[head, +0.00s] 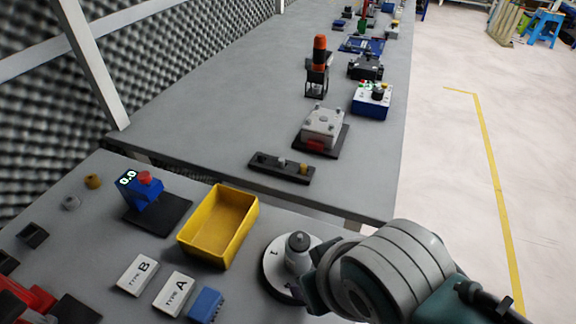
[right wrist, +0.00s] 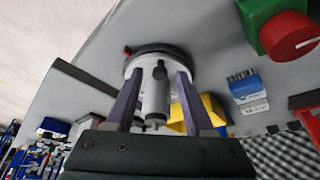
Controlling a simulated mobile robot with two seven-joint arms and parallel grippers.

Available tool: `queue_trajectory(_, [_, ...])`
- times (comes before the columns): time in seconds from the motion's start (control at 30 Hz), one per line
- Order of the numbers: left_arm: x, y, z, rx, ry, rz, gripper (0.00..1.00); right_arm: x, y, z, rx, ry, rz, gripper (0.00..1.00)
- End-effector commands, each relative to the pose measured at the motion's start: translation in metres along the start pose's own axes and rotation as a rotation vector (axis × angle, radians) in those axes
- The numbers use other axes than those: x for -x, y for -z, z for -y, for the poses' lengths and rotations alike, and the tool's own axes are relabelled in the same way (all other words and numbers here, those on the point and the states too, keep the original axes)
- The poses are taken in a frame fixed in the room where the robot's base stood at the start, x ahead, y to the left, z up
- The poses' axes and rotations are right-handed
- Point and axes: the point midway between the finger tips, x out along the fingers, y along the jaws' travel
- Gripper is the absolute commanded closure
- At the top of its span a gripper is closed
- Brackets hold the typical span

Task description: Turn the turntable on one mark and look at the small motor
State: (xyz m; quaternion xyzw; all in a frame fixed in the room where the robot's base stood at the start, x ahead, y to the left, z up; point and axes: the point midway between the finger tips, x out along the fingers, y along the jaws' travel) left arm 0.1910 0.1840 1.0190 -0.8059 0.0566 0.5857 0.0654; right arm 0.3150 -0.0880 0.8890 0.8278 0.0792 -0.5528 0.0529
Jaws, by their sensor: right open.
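The turntable (head: 272,274) is a round white disc with dark marks on a dark base, near the front edge of the near table in the head view. The small motor (head: 298,243), a grey cylinder with a darker top, stands upright on it. My right gripper (head: 312,276) comes in from the right, close beside the motor and partly covering the disc. In the right wrist view its two open fingers (right wrist: 158,102) lie either side of the motor (right wrist: 154,95), with the turntable (right wrist: 135,65) beyond. I cannot tell whether they touch. My left gripper is not in view.
A yellow bin (head: 215,235) stands left of the turntable, with a blue block (head: 205,304) and cards marked A (head: 174,293) and B (head: 137,275). A blue device reading 0.0 (head: 145,192) sits behind. Another table (head: 210,90) carries several fixtures.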

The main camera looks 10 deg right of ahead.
Motion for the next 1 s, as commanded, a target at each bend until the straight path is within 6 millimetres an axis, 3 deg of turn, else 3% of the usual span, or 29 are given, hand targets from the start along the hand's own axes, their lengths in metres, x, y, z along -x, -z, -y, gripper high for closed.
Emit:
queue_trajectory(0.23, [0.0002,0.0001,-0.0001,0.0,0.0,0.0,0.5,0.0,0.0002,0.0001,-0.001,0.0,0.0,0.49])
queue_trajectory(0.7, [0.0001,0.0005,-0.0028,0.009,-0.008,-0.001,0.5,0.0001,-0.0001,0.0,0.0,0.0,0.001,1.0])
queue_trajectory(1.0, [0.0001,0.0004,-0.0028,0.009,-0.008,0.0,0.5,0.0001,-0.0002,-0.0001,0.0,0.0,0.001,1.0])
